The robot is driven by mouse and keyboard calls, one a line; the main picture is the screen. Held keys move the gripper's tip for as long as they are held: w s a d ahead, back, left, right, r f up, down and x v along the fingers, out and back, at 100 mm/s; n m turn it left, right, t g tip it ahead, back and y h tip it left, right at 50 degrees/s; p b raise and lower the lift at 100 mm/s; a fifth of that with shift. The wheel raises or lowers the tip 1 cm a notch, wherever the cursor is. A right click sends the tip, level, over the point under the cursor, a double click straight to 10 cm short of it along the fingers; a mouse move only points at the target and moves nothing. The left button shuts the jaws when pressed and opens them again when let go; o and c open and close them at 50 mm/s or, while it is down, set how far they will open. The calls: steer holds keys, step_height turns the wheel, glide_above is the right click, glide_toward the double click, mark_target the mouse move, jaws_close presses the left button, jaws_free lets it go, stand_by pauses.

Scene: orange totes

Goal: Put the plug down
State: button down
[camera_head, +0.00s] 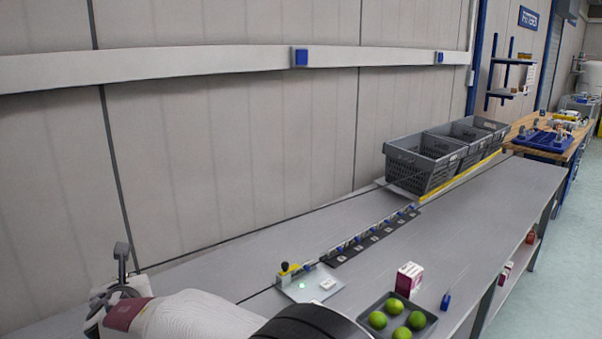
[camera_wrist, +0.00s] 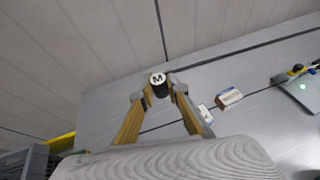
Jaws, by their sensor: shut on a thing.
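The plug (camera_wrist: 158,86) is a short dark cylinder with a white end face marked "M". In the wrist view it sits between the two fingertips of my gripper (camera_wrist: 159,88), which is shut on it. In the head view my gripper (camera_head: 121,275) is at the lower left, over the near-left part of the grey bench (camera_head: 210,264). A dark upright piece at its tips seems to be the plug (camera_head: 121,251), small and hard to make out. The plug looks held above the bench; its lower part is hidden by the fingers.
A plate with a green light (camera_head: 309,289) and a row of dark slots (camera_head: 372,237) lie along the bench. A tray of green fruit (camera_head: 377,304), a red-white box (camera_head: 408,280) and a blue item (camera_head: 446,301) stand right. Grey crates (camera_head: 420,174) stand behind.

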steer(key=s+d+r, duration=0.8)
steer(key=d+r, duration=0.1)
steer(key=d, duration=0.3)
steer(key=s+d+r+n+g+y, duration=0.1)
steer(key=s+d+r, duration=0.7)
steer(key=d, duration=0.4)
steer(key=shift+r, duration=0.7)
steer(key=shift+d, duration=0.1)
stand_by(0.5)
